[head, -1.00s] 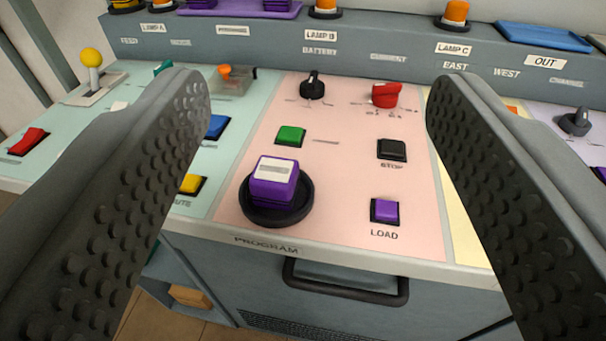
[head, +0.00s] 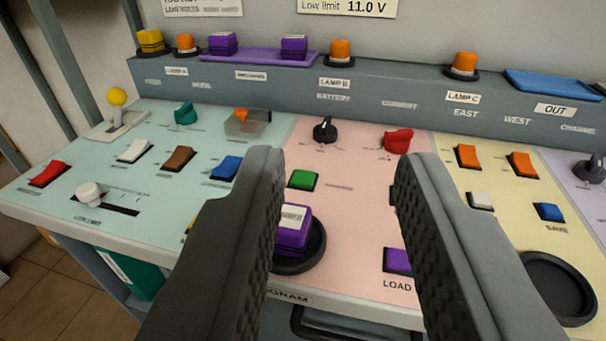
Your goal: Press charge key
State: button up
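No label reading "charge" is legible on the console. A green key (head: 303,180) sits on the pink panel (head: 350,220), and the label beside it is too small to read. A purple key (head: 398,260) marked LOAD is lower right on that panel, partly covered by my right finger. The black STOP key is almost wholly hidden behind that finger. My gripper (head: 338,165) is open and empty, its two fingers apart over the pink panel. The green key shows between the fingers, close to the left one.
A purple block (head: 292,236) with a white label sits on a round black base, partly behind my left finger. A black knob (head: 325,130) and a red knob (head: 397,139) stand behind. Coloured rockers lie left; orange keys (head: 467,157) lie right. Lamps line the raised back ledge.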

grip_shut()
dwell(1.4)
